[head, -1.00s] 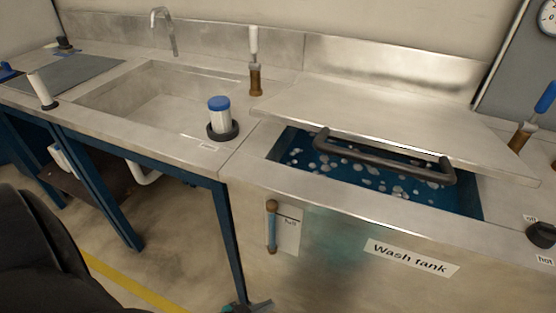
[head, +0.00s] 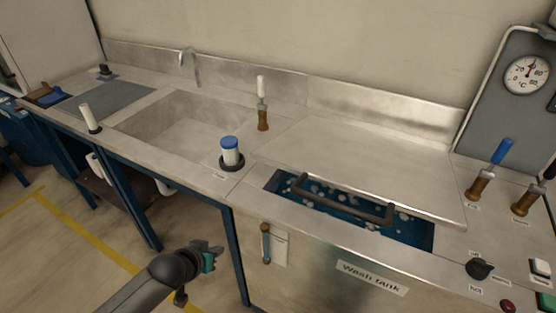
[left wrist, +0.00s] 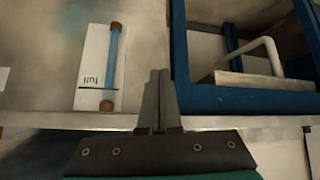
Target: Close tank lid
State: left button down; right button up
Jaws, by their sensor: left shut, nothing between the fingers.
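The tank lid (head: 365,165) is a flat steel sheet over the back of the wash tank (head: 305,255). A dark bar handle (head: 340,207) runs along its front. Blue water with pale floating bits (head: 415,232) shows in front of and beneath the handle, so the tank is partly uncovered. I cannot tell how far the lid tilts. My left gripper (head: 215,252) is low in front of the bench, left of the tank and apart from the lid. Its fingers (left wrist: 157,98) are together and empty in the left wrist view. My right gripper is not in view.
A blue-capped jar (head: 231,152) in a dark ring stands left of the tank. A sink (head: 180,125) lies further left. A level tube (head: 266,243) is on the tank front. Valve handles (head: 480,185) and a knob (head: 480,268) are at the right. Floor is open lower left.

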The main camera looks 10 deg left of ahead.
pick_arm(q)
jog(key=s+d+r+m+h+p, duration=0.1)
jog(key=d+r+p, duration=0.25)
jog(key=r, duration=0.75)
jog(key=s+d+r+h+p, duration=0.1)
jog(key=d+r+h+p, duration=0.2)
jog(key=r, duration=0.8)
jog(key=s+d+r+m+p, duration=0.1)
jog(key=d+r+p, duration=0.35)
jog(key=r, duration=0.65)
jog(key=s+d+f+b+x, duration=0.1)
jog(key=s+x, duration=0.1)
jog(key=x, duration=1.1)
jog(key=shift+t+h+b, duration=0.3)
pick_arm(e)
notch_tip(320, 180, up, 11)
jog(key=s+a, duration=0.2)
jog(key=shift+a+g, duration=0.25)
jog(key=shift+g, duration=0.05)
pick_arm(q)
jog(key=shift+w+d+f, duration=0.1)
jog(key=shift+f, duration=0.15)
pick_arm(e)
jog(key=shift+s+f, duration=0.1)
